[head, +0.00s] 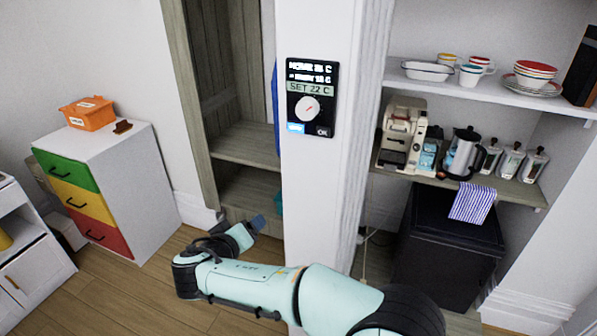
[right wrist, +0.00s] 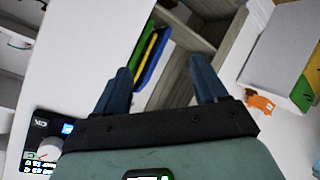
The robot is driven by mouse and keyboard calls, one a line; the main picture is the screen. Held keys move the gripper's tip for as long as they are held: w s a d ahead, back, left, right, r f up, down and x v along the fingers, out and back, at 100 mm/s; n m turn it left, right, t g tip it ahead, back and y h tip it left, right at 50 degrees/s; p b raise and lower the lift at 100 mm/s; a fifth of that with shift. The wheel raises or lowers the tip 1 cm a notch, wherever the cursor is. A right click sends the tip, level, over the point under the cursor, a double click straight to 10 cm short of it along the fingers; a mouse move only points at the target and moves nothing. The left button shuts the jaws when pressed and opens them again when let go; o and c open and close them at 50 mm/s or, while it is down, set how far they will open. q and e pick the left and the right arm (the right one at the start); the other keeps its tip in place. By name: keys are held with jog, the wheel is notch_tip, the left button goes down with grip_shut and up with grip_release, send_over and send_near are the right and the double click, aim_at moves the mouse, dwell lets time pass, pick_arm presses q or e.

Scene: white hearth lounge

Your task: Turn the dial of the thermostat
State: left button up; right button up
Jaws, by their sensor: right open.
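The thermostat (head: 328,98) is a black panel on the front of the white pillar. It has text rows at the top, a lit "SET 22 C" row, a blue patch at lower left and an OK button. Its round white dial (head: 307,109) has a small red mark. In the right wrist view the dial (right wrist: 48,151) shows at the lower left, upside down and partly covered. My right gripper (head: 256,223) is low and left of the pillar, below the thermostat and apart from it. Its blue fingers (right wrist: 160,78) are spread and empty. My left gripper is not in view.
A wooden open shelf (head: 245,145) stands behind and left of the pillar. A white chest with coloured drawers (head: 72,192) and an orange box (head: 88,113) is at left. Shelves with a coffee machine (head: 403,135) and dishes are at right. The space before the thermostat is clear.

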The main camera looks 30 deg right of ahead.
notch_tip(320, 180, up, 16)
jog(key=s+d+m+t+h, duration=0.2)
jog(key=s+m+h, duration=0.1)
jog(key=m+h, duration=0.35)
jog(key=m, duration=0.3)
send_near(305, 113)
jog(key=shift+n+g, duration=0.25)
jog(key=shift+g, duration=0.05)
jog(key=p+x, duration=0.1)
jog(key=x, duration=0.1)
jog(key=p+x, duration=0.1)
jog(key=x, duration=0.2)
jog(key=p+x, duration=0.1)
jog(key=x, duration=0.1)
jog(key=shift+w+d+r, duration=0.1)
jog(key=shift+w+r, duration=0.25)
jog(key=shift+w+d+f, duration=0.15)
jog(key=shift+w+d, duration=0.1)
jog(key=shift+d, duration=0.15)
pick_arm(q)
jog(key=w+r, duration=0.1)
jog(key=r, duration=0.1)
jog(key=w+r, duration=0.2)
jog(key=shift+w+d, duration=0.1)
pick_arm(e)
jog(key=c, duration=1.1)
jog(key=shift+o, duration=0.2)
